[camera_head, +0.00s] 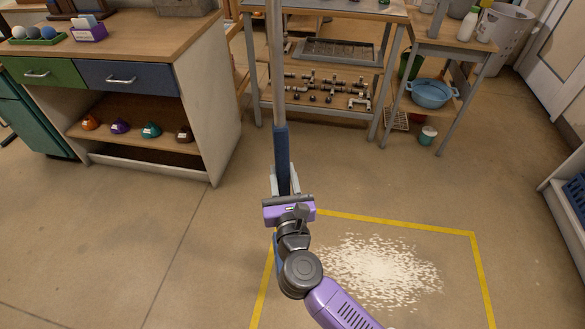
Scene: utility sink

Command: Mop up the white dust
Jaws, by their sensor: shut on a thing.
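White dust (380,268) lies in a speckled patch on the brown floor. It is inside a rectangle of yellow tape (400,220), right of my arm. My gripper (284,190) is shut on a long upright handle, the mop's as far as I can tell. The handle (281,145) has a blue grip and a grey pole that runs up out of the top of the view. A mop head is not in view. The gripper is above the floor near the rectangle's far left corner, left of and beyond the dust.
A wooden cabinet (205,110) with drawers stands at the left. A metal-legged shelf unit (385,105) with pipe fittings is at the back, and a side stand with a blue basin (431,93) is right of it. A small can (427,135) stands on the floor. Open floor lies left and right.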

